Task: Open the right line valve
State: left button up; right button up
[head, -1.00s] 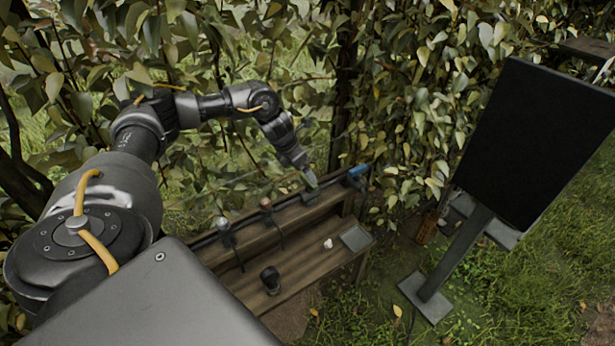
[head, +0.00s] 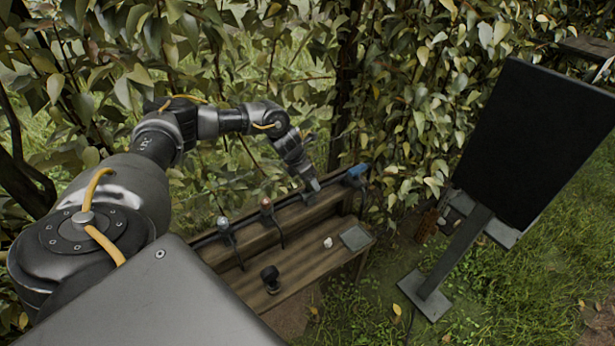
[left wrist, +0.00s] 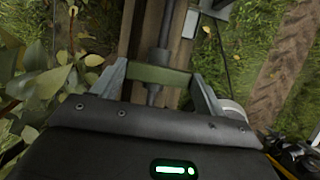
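A wooden bench (head: 290,267) carries a dark pipe along its back rail. An olive-green bar, the valve handle (left wrist: 158,77), lies across the pipe (left wrist: 166,30) in the left wrist view. My left gripper (head: 314,186) is over the right part of the pipe, pointing down. In the left wrist view its fingers (left wrist: 160,84) are spread wide, one at each end of the green bar. Whether they touch the bar is unclear. In the head view the gripper partly hides this valve. My right gripper is not in view.
Along the pipe are a pale-knobbed fitting (head: 222,222), a copper-knobbed fitting (head: 266,204) and a blue fitting (head: 357,171) at the right end. A black cup (head: 270,278), a small white object (head: 328,242) and a grey plate (head: 356,238) are on the bench. A dark panel (head: 535,140) stands right.

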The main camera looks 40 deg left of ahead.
pick_arm(q)
jog(key=shift+c, duration=1.3)
jog(key=shift+n, duration=0.3)
jog(key=n+p, duration=0.1)
jog(key=n+y+p, duration=0.1)
jog(key=n+p, duration=0.1)
jog(key=shift+d+r+n+y, duration=0.2)
jog(key=shift+n+y, duration=0.1)
jog(key=n+y+p, duration=0.2)
jog(key=n+p, duration=0.3)
jog(key=n, duration=0.1)
jog(key=shift+d, duration=0.1)
jog(key=n+g+y+p, duration=0.1)
jog(key=n+p, duration=0.1)
jog(key=n, duration=0.2)
jog(key=shift+w+d+p, duration=0.1)
jog(key=shift+w+p, duration=0.05)
jog(key=shift+p, duration=0.2)
jog(key=shift+w+f+n+g+y+p, duration=0.1)
jog(key=shift+n+g+y+p, duration=0.6)
jog(key=shift+n, duration=1.1)
jog(key=shift+g, duration=0.3)
